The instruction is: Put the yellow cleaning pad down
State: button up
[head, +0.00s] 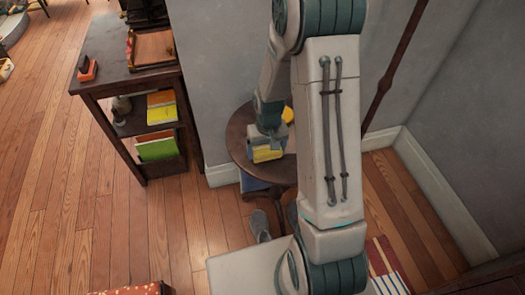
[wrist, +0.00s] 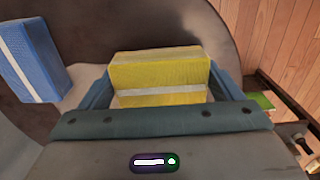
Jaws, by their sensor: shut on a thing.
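The yellow cleaning pad (wrist: 158,72) has a pale stripe and sits between my gripper's two fingers in the wrist view. My gripper (wrist: 160,88) is shut on it. In the head view, the pad (head: 266,155) shows beneath my gripper (head: 262,142), over the small round dark table (head: 238,135). I cannot tell whether the pad touches the tabletop. My arm hides much of the table's right side in the head view.
A blue pad (wrist: 32,58) with a white stripe is left of my gripper in the wrist view. Another yellow thing (head: 288,115) is partly hidden behind my arm. A dark shelf unit (head: 128,82) stands left of the table. Grey walls (head: 215,50) close off the back.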

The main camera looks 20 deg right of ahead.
aim_at(267, 149)
jog(key=shift+f, duration=0.35)
jog(key=shift+f, duration=0.1)
jog(key=shift+f, duration=0.15)
jog(key=o, duration=0.8)
notch_tip(267, 149, up, 12)
jog(key=p, duration=0.2)
jog(key=s+r+t, duration=0.2)
jog(key=s+r, duration=1.1)
jog(key=s, duration=0.3)
jog(key=shift+r, duration=0.15)
